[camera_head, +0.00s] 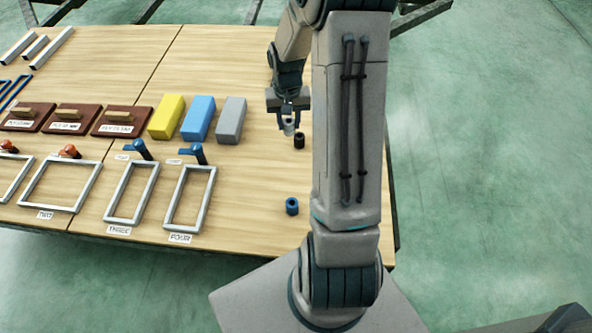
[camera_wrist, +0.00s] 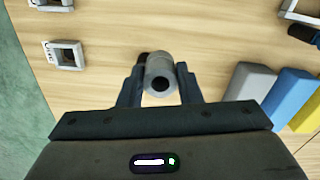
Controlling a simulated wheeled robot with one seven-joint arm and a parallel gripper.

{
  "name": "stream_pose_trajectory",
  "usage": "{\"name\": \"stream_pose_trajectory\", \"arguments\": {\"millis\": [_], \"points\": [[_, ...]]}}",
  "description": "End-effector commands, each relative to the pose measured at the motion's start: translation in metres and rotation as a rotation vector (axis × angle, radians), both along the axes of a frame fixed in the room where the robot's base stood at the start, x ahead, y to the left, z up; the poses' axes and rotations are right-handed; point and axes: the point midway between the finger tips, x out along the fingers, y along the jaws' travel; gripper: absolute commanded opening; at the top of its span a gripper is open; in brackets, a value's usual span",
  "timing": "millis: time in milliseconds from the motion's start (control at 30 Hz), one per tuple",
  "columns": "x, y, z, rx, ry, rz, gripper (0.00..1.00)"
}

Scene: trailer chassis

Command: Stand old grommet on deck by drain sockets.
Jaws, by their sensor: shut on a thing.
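My gripper (camera_head: 289,120) is shut on a grey hollow cylinder, the grommet (camera_head: 288,129), above the right part of the wooden deck (camera_head: 250,65). In the wrist view the grommet (camera_wrist: 159,70) sits between the two fingers, its round hole facing the camera. A black ring-like piece (camera_head: 299,142) stands on the deck close by; it is mostly hidden behind the grommet in the wrist view. Two square metal sockets with labels, one (camera_wrist: 66,55) nearer and one (camera_wrist: 50,3) at the top edge, lie left in the wrist view. My arm hides them in the head view.
A blue hollow cylinder (camera_head: 292,206) stands near the deck's front. Yellow (camera_head: 166,117), blue (camera_head: 198,119) and grey (camera_head: 231,121) blocks lie left of my gripper. Rectangular frames (camera_head: 190,198) and brown boards (camera_head: 120,122) lie farther left. Bare deck lies around the black piece.

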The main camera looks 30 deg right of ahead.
Motion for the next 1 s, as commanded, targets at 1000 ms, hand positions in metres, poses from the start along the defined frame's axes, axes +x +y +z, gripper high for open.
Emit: {"name": "stream_pose_trajectory", "arguments": {"millis": [1000], "points": [[-0.065,0.008,-0.078,0.003,-0.002,-0.369,0.09]]}}
